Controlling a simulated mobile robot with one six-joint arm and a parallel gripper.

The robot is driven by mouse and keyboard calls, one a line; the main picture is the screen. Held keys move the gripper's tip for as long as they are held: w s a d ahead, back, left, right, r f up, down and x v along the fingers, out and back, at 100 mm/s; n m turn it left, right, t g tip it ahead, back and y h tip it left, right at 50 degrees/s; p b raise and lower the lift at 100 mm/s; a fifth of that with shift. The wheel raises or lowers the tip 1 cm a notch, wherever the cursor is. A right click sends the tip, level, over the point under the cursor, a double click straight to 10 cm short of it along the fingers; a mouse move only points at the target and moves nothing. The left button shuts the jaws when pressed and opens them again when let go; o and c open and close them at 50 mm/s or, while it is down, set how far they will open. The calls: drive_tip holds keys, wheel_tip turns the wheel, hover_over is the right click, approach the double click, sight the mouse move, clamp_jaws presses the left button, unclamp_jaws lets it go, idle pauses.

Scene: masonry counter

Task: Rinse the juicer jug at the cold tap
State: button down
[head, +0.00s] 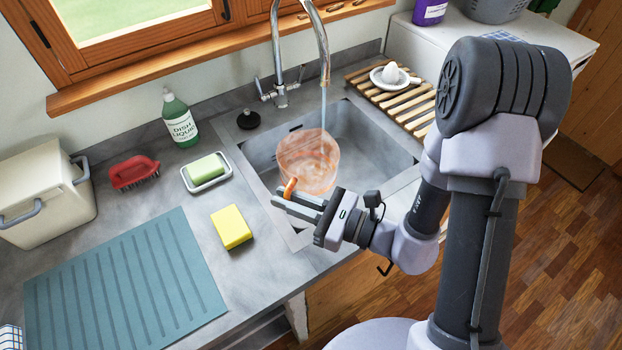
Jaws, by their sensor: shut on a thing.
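The juicer jug (309,160) is a translucent orange-pink vessel over the sink basin (372,150). My gripper (290,192) is shut on the jug's orange handle at the near left side of the jug. A thin stream of water runs from the tap (322,70) down to the jug's far rim. The tap has a curved chrome spout and a lever on each side of its base. The inside of the jug is hard to make out.
A black plug (248,119), dish liquid (180,118), green soap in a dish (207,169), a yellow sponge (231,227) and a red brush (135,172) stand left of the sink. A slatted wooden rack (405,100) holding a white juicer part (391,76) lies right of the tap.

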sight(294, 155)
drive_tip(key=w+f, duration=0.1)
drive_tip(key=w, duration=0.3)
drive_tip(key=w+d+f, duration=0.1)
drive_tip(key=w, duration=0.4)
drive_tip(key=w+d, duration=0.1)
drive_tip(key=w, duration=0.3)
drive_tip(key=shift+w+f, duration=0.2)
drive_tip(key=shift+f, duration=0.2)
drive_tip(key=shift+d, duration=0.1)
drive_tip(key=shift+s+d, duration=0.1)
drive_tip(key=shift+d, duration=0.4)
drive_tip(key=shift+a, duration=0.15)
drive_tip(key=shift+a, duration=0.5)
drive_tip(key=shift+d, duration=0.1)
